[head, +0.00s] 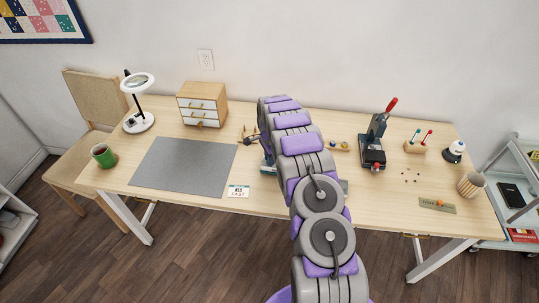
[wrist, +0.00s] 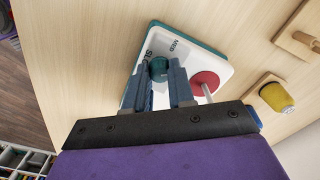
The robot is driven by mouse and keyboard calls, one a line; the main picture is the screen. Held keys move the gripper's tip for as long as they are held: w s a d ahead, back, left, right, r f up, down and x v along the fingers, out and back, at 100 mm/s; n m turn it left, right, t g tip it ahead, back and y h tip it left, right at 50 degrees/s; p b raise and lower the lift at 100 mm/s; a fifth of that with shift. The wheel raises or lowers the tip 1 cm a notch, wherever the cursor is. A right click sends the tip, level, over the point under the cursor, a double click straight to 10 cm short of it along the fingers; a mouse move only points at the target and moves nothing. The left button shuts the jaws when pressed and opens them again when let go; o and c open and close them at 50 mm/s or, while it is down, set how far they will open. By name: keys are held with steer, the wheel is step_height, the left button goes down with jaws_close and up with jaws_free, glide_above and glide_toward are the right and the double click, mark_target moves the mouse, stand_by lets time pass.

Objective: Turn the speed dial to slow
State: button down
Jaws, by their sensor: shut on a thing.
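The speed dial (wrist: 158,66) is a round teal knob on a white, teal-edged machine (wrist: 190,38) in the wrist view. Printing on the white face beside it reads "MED", and a partly covered label starts with "SL". My gripper (wrist: 159,73) has its two blue-grey fingers on either side of the dial and is shut on it. The fingers cover part of the dial, so I cannot tell where it points.
A red disc (wrist: 205,82) sits on the machine right of my fingers. A yellow spool (wrist: 275,96) stands farther right. On the table are a grey mat (head: 183,167), a small card (head: 238,191), a drawer box (head: 203,104) and a press (head: 374,145). The front left is clear.

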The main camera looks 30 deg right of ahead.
steer(key=n+p, duration=0.1)
steer(key=n, duration=0.2)
steer(key=shift+n+p, duration=0.4)
steer(key=n+p, duration=0.1)
steer(key=n, duration=0.2)
steer(key=shift+n, duration=0.3)
steer(key=n+p, duration=0.1)
steer(key=n, duration=0.2)
steer(key=shift+n, duration=0.3)
steer(key=n+p, duration=0.1)
steer(key=n, duration=0.2)
steer(key=shift+n, duration=0.3)
steer(key=n+p, duration=0.1)
steer(key=n, duration=0.2)
steer(key=shift+n, duration=0.3)
steer(key=n, duration=0.3)
steer(key=shift+n+p, duration=0.35)
steer(key=shift+n, duration=0.05)
steer(key=n+p, duration=0.1)
steer(key=n, duration=0.2)
steer(key=shift+n+p, duration=0.5)
steer(key=shift+n, duration=1.7)
